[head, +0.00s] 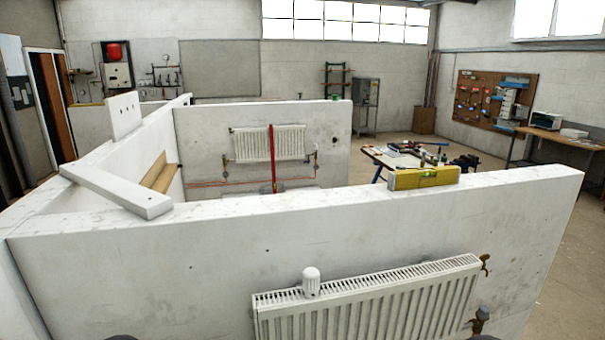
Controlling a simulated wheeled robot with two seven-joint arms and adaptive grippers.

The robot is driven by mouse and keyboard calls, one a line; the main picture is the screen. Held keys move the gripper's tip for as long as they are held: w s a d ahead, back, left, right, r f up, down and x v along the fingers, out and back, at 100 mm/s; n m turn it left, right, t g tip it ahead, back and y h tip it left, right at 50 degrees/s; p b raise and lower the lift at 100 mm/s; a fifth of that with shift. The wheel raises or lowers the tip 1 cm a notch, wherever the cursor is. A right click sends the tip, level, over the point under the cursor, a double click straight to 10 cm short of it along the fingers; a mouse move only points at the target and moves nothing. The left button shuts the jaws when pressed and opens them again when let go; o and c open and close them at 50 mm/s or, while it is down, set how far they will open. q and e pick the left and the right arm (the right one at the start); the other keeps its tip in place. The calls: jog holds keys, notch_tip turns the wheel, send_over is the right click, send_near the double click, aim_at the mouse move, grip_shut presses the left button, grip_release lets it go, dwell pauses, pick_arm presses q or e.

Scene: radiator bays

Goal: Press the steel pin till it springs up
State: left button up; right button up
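No steel pin can be made out in the head view. A white panel radiator (370,306) hangs on the near side of the white wall in front of me. At its right end is a brass valve (480,319) with a greyish top; any pin on it is too small to tell. A smaller brass fitting (485,263) sits above it. A white ribbed cap (311,282), like a thermostat head, stands upright on the radiator's top, left of its middle. Neither gripper shows; only dark rounded shapes touch the bottom edge.
A yellow spirit level (424,178) lies on top of the near wall (130,270). A white board (116,189) lies across the wall corner at left. Another bay behind holds a radiator (268,143) and a red pipe. A cluttered workbench (400,157) stands behind the wall.

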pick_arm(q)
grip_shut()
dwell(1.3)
